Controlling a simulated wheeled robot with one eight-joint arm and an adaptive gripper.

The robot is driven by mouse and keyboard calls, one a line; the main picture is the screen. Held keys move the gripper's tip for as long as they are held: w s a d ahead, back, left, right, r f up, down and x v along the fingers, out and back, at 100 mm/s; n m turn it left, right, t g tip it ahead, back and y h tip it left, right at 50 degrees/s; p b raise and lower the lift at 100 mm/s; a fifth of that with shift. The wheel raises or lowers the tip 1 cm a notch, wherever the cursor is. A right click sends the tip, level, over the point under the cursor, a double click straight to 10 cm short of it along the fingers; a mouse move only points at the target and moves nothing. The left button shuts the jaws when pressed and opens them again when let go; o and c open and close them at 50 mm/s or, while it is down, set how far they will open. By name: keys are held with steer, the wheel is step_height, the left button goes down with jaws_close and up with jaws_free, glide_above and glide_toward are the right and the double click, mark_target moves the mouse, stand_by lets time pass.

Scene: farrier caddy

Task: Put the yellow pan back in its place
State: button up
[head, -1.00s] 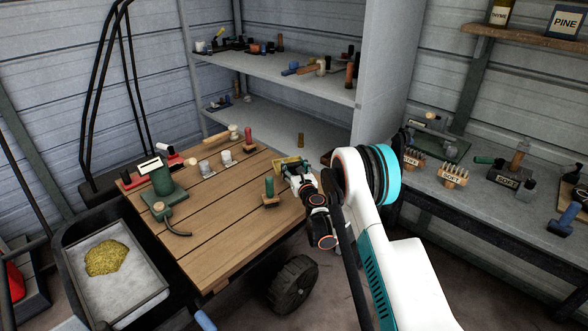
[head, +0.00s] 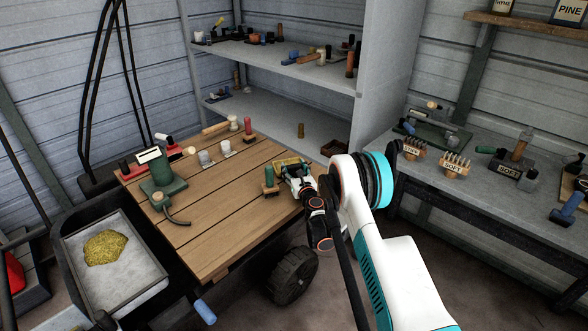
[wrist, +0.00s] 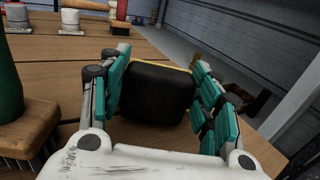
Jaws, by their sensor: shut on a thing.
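The yellow pan (head: 290,162) lies at the far right corner of the wooden cart top (head: 215,215), partly hidden behind my gripper (head: 292,170). In the wrist view a black block-like part with a yellow edge (wrist: 155,92) sits between the fingers of my gripper (wrist: 158,95). I take it to be the pan's grip. The fingers are shut on it. I cannot tell whether the pan touches the boards.
A green-handled brush (head: 270,180) stands close left of my gripper. A green pump-like tool (head: 160,178) and several small jars and tools stand farther left on the cart. Grey shelves (head: 285,115) rise behind; a workbench (head: 475,190) runs along the right.

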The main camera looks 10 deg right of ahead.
steer(key=shift+f, duration=0.5)
stand_by(0.4)
steer(key=o, duration=1.8)
steer(key=shift+s+d, duration=0.25)
steer(key=shift+s, duration=1.6)
steer(key=shift+s+d, duration=0.2)
steer(key=shift+s, duration=1.65)
